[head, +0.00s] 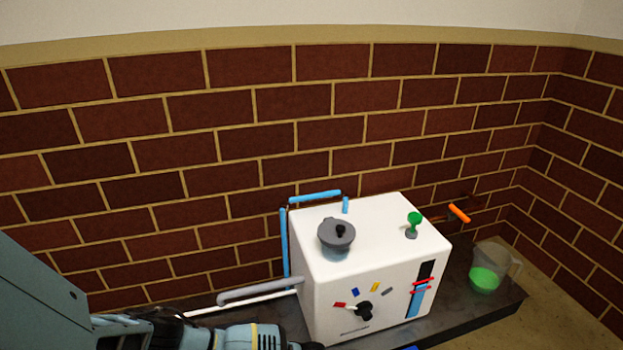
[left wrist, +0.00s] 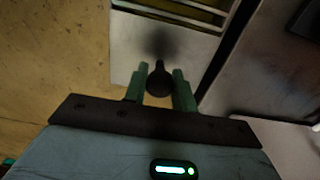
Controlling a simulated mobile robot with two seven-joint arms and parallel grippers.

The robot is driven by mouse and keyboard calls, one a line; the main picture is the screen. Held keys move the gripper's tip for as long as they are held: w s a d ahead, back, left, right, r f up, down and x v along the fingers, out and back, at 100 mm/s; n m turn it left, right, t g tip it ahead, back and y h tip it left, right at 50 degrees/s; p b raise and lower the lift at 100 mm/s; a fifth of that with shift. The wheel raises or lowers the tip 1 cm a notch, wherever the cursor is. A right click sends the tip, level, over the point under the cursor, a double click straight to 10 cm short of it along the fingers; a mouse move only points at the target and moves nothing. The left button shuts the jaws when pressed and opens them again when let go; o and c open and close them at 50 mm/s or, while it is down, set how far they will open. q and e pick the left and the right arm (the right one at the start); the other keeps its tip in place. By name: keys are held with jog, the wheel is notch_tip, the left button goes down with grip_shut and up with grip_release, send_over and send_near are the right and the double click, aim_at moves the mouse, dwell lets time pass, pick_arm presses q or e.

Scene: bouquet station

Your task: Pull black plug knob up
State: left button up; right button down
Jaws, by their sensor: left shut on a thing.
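In the left wrist view, the green fingers of my left gripper (left wrist: 160,74) stand on either side of a small black knob (left wrist: 159,84) and are shut on it. The knob is in front of a pale grey surface, with a dark shadow behind it. In the head view my left arm comes in at the bottom left, and its fingers are cut off by the bottom edge. My right gripper is not in view.
A white box (head: 345,275) stands on a dark counter (head: 470,310), with a dark grey lid (head: 336,240), a green-topped knob (head: 414,220) and a black dial (head: 364,311). A clear jug (head: 487,273) with green contents stands at right. A brick wall is behind.

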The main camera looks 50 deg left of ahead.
pick_arm(q)
jog(key=shift+r+p, duration=0.3)
jog(key=shift+p, duration=0.05)
jog(key=shift+r+p, duration=0.3)
jog(key=shift+p, duration=0.05)
jog(key=shift+r, duration=0.25)
jog(key=shift+r+p, duration=0.45)
jog(key=shift+p, duration=0.25)
jog(key=shift+r, duration=0.1)
jog(key=shift+r+p, duration=0.2)
jog(key=shift+p, duration=0.1)
jog(key=o, duration=0.8)
